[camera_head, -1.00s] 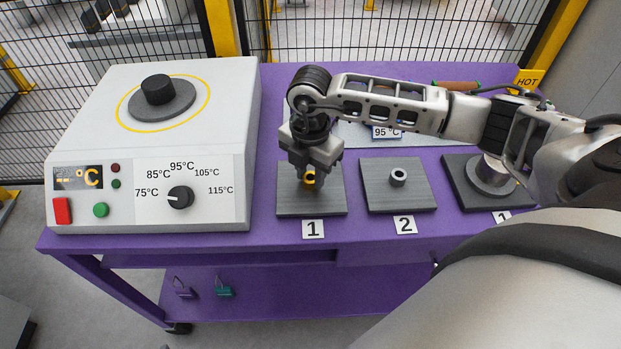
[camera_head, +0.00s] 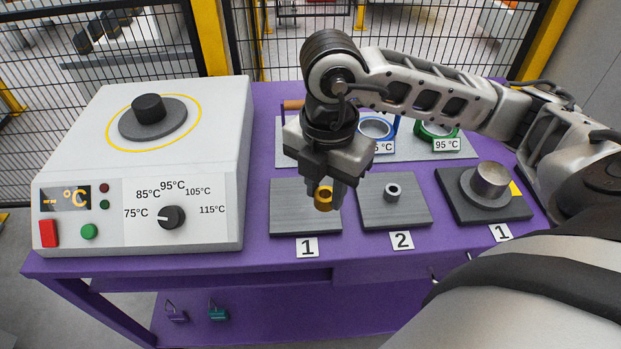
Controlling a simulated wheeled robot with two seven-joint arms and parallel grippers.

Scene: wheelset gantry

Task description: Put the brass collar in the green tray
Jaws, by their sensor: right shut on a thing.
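The brass collar (camera_head: 324,198) is a small gold ring in the camera_head view. My right gripper (camera_head: 322,190) is shut on it and holds it in front of the right part of the grey plate labelled 1 (camera_head: 292,222); it looks raised above the plate. I do not see a green tray. A green ring (camera_head: 437,131) stands at the back on a grey board, above a 95 °C label. My left gripper is not in view.
A white heater (camera_head: 100,150) with a dial stands at the left. Plate 2 (camera_head: 412,215) bears a small grey collar (camera_head: 393,191). A dark block with a metal cylinder (camera_head: 490,181) stands at the right. A blue ring (camera_head: 375,128) is behind my gripper.

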